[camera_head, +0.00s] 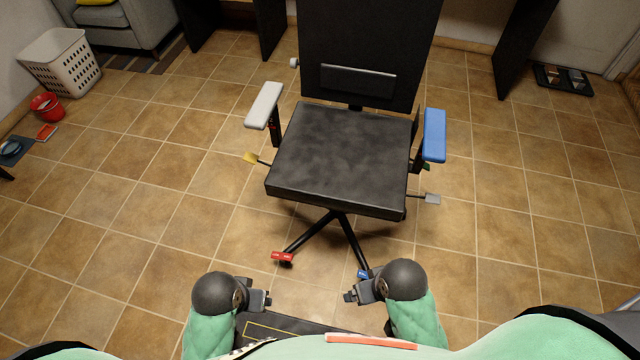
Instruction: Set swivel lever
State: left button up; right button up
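A black office chair (340,160) stands in front of me, its seat facing me. A lever with a yellow tip (251,158) sticks out from under the seat on the left. A lever with a grey tip (432,198) sticks out on the right. I cannot tell which one is the swivel lever. My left gripper (262,299) and my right gripper (352,295) are low in front of my body, apart from the chair and both levers. Their fingers are too small to tell open from shut. Neither shows anything held.
The chair has a white armrest (264,105), a blue armrest (434,135), a red piece (282,256) and a blue piece (364,274) on its base legs. A white basket (60,62) and red bucket (46,106) stand far left.

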aim_at(251, 158)
jog(key=i+j, duration=0.3)
jog(key=j, duration=0.15)
jog(key=i+j, duration=0.25)
jog(key=j, duration=0.15)
jog(key=i+j+z, duration=0.1)
jog(key=i+j, duration=0.2)
jog(key=j, duration=0.15)
